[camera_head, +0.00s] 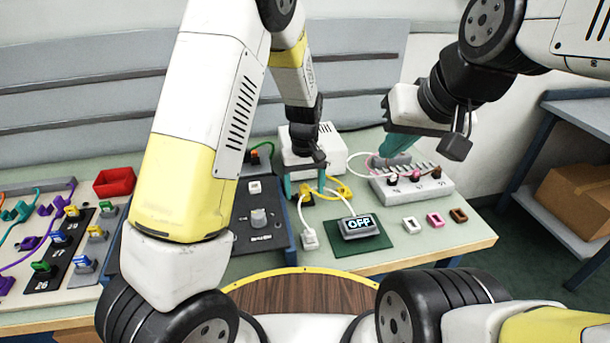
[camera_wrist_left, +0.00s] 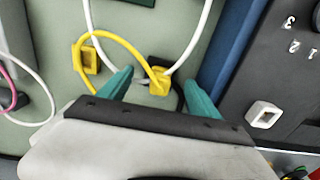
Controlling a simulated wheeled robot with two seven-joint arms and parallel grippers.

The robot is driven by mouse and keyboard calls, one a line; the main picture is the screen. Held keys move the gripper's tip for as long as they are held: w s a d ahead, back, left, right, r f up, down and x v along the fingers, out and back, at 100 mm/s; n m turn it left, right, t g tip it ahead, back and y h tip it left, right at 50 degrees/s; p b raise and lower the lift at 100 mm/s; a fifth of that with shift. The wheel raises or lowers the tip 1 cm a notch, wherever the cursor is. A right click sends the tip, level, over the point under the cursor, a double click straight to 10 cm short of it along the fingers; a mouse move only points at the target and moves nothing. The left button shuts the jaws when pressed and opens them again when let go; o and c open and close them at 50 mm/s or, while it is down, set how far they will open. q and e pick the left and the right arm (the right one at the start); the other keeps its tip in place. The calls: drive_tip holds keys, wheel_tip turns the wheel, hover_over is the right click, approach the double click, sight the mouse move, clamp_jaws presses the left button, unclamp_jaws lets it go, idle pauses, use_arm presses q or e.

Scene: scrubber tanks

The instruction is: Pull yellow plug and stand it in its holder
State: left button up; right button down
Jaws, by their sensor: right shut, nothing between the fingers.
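The yellow plug (camera_wrist_left: 159,82) shows in the left wrist view with its yellow cable looping to the left. My left gripper (camera_wrist_left: 158,90) is open, with one teal fingertip on each side of the plug and gaps visible. A yellow square-framed piece with a dark middle (camera_wrist_left: 88,60), which looks like the holder, lies to the left of the plug. In the head view my left gripper (camera_head: 304,187) points down at the table and partly hides the plug. My right gripper (camera_head: 396,146) is shut and empty beside the white power strip (camera_head: 430,182).
A box on a green mat reads OFF (camera_head: 359,226). White (camera_head: 411,223), pink (camera_head: 435,219) and brown (camera_head: 458,215) holders stand in a row to its right. A dark panel (camera_head: 260,237) stands left of the left gripper. White cables run close by the plug.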

sight(304, 187)
use_arm(q)
wheel_tip(304, 187, up, 8)
drive_tip(key=shift+f, duration=0.1)
idle(0.5)
